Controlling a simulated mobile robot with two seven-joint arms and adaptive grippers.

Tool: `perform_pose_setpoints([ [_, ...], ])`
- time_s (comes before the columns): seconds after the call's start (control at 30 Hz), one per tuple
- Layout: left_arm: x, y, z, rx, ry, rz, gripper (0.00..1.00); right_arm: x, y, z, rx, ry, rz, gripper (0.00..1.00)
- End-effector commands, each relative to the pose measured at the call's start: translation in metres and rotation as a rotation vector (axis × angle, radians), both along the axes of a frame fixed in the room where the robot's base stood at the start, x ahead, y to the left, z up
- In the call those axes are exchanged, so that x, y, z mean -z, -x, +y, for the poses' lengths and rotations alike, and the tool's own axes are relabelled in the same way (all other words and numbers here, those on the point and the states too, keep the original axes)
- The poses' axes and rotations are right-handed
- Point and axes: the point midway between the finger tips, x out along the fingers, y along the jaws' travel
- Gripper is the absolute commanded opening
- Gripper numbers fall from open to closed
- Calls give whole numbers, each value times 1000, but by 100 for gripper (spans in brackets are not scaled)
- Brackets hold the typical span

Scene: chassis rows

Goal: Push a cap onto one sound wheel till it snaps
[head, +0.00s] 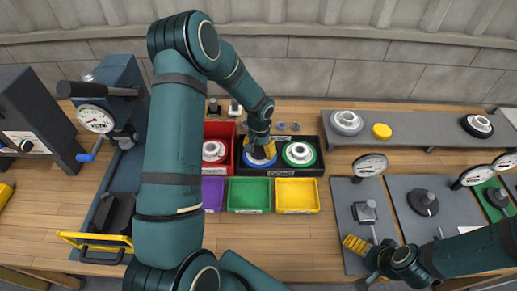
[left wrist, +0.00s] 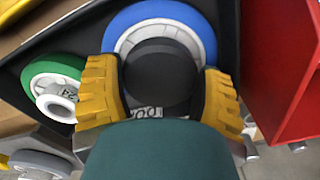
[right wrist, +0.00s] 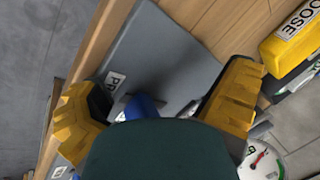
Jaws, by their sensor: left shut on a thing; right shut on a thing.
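My left gripper (head: 260,150) reaches down over a blue-rimmed wheel (left wrist: 196,22) in the black tray. Its yellow fingers are shut on a round black cap (left wrist: 157,76), which lies over the wheel's middle. Whether the cap touches or is seated on the hub cannot be told. A green-rimmed wheel (head: 299,153) with an uncovered pale hub lies beside it; it also shows in the left wrist view (left wrist: 58,82). My right gripper (head: 357,246) is low at the front edge of a grey mat. It is shut on a mostly hidden thing; a blue part (right wrist: 140,106) shows between its fingers.
A red bin (head: 228,133) holds another wheel; purple, green (head: 249,195) and yellow (head: 297,195) bins stand in front. A grey shelf (head: 425,129) carries wheels and a yellow disc. A gauge (head: 370,165) and a small stand (head: 364,211) are on the right; a press stands left.

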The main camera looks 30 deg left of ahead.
Motion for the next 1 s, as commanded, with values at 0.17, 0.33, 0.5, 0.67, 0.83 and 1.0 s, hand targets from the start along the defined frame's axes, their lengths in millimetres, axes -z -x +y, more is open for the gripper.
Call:
perform_pose_setpoints([
  [0.17, 5, 0, 0, 0, 0, 1, 42, 12, 4, 0, 2, -1, 22, 90],
  [0.33, 5, 0, 0, 0, 0, 0, 42, 13, 4, 0, 2, -1, 22, 90],
  [0.5, 7, 0, 0, 0, 0, 0, 42, 14, 4, 0, 2, -1, 21, 90],
  [0.67, 9, 0, 0, 0, 0, 0, 42, 16, 4, -1, 3, 0, 20, 90],
  [0.83, 11, 0, 0, 0, 0, 1, 42, 17, 4, -1, 3, 0, 19, 90],
  [1.0, 11, 0, 0, 0, 0, 0, 100, 17, 4, -1, 4, -1, 20, 90],
])
